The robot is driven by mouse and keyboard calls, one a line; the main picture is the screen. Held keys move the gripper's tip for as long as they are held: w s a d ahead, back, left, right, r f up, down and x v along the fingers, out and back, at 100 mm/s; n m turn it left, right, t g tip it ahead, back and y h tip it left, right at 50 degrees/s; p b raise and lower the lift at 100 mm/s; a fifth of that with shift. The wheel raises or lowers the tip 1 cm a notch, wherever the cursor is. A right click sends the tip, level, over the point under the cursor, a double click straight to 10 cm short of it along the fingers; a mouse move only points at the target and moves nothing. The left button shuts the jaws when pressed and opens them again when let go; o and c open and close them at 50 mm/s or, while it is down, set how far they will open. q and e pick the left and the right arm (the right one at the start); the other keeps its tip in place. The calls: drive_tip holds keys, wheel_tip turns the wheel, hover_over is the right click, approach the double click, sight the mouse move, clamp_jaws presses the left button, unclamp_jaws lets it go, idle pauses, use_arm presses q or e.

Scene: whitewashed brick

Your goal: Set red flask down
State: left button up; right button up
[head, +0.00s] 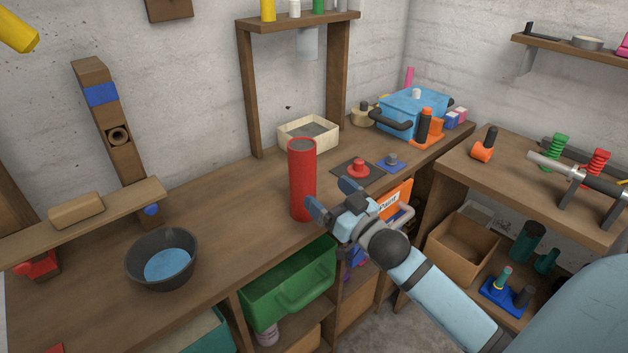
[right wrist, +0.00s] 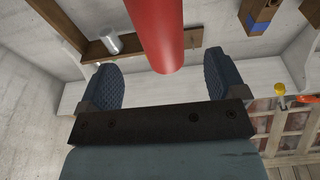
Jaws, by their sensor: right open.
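The red flask (head: 302,182) stands upright on the wooden workbench (head: 230,215), near its front edge. It is a tall red cylinder with a dark top. My right gripper (head: 329,200) is just to the right of the flask's lower part, with its fingers spread. In the right wrist view the red flask (right wrist: 160,35) shows between and beyond the two open fingers, and a gap shows on each side of it. My right gripper (right wrist: 165,85) holds nothing there. My left gripper is not in the head view.
A dark bowl (head: 162,262) with a blue inside stands left of the flask. A cream tray (head: 308,135) sits behind it. A dark mat with a red knob (head: 357,168) and a blue toolbox (head: 412,110) are to the right. A green bin (head: 290,290) is below the bench edge.

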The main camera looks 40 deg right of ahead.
drive_tip(key=s+a+f+g, duration=0.3)
drive_tip(key=s+a+f, duration=0.2)
drive_tip(key=f, duration=0.3)
drive_tip(key=s+a+f+n+g+y, duration=0.1)
drive_tip(key=s+a+f+g, duration=0.2)
drive_tip(key=s+a+f, duration=0.3)
drive_tip(key=s+a+f+g+y, duration=0.1)
drive_tip(key=s+a+f+g, duration=0.2)
drive_tip(key=f, duration=0.9)
drive_tip(key=s+a, duration=0.3)
drive_tip(key=a, duration=0.2)
drive_tip(key=shift+f+n+g, duration=0.2)
drive_tip(key=shift+n+g, duration=0.1)
drive_tip(key=shift+n, duration=0.1)
use_arm(q)
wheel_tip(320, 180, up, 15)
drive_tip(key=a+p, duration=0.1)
drive_tip(key=p, duration=1.8)
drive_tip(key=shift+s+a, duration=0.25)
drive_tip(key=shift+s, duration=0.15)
use_arm(e)
wheel_tip(320, 180, up, 15)
drive_tip(key=d, duration=0.1)
drive_tip(key=shift+s+d+r, duration=0.15)
drive_tip(key=shift+s+d, duration=0.05)
drive_tip(key=shift+s, duration=0.25)
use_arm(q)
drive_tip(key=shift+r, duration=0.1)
